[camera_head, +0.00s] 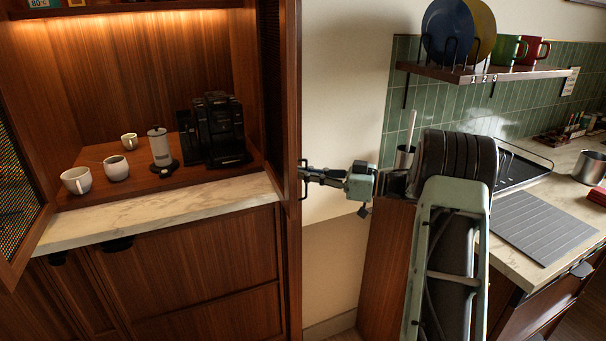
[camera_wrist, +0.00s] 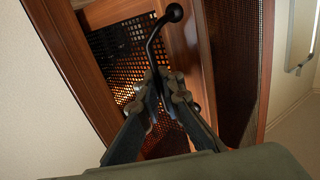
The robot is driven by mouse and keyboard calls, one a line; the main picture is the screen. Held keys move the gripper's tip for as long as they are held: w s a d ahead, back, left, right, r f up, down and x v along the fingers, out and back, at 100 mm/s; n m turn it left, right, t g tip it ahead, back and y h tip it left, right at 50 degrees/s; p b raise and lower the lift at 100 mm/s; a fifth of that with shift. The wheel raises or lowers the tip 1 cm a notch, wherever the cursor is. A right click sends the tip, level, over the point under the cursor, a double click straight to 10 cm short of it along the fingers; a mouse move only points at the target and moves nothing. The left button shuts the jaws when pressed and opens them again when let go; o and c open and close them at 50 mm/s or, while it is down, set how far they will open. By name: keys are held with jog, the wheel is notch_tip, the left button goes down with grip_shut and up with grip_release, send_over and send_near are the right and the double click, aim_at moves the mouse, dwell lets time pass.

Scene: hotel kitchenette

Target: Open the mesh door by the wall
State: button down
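The mesh door by the wall (camera_head: 291,110) is the wooden right-hand door of the cabinet. It stands swung out and shows nearly edge-on in the head view. A black handle (camera_head: 302,180) sits on its wall-facing side. My gripper (camera_head: 308,174) reaches it from the right. In the wrist view the curved black handle (camera_wrist: 152,45) with a ball end runs down between the fingertips of my gripper (camera_wrist: 163,82), which look closed around it. The fingers partly hide the handle's lower part. Brown-framed mesh (camera_wrist: 240,60) shows behind.
The left mesh door (camera_head: 15,190) also stands open. White cups (camera_head: 77,180), a French press (camera_head: 160,147) and a black coffee machine (camera_head: 213,130) stand inside the cabinet. A cream wall (camera_head: 340,90) is right of the door. A counter (camera_head: 515,205) and shelf (camera_head: 490,73) lie farther right.

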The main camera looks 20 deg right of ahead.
jog(key=shift+s+f, duration=0.15)
jog(key=c, duration=2.5)
grip_release()
jog(key=shift+o, duration=0.5)
jog(key=shift+d, duration=0.1)
jog(key=v, duration=1.2)
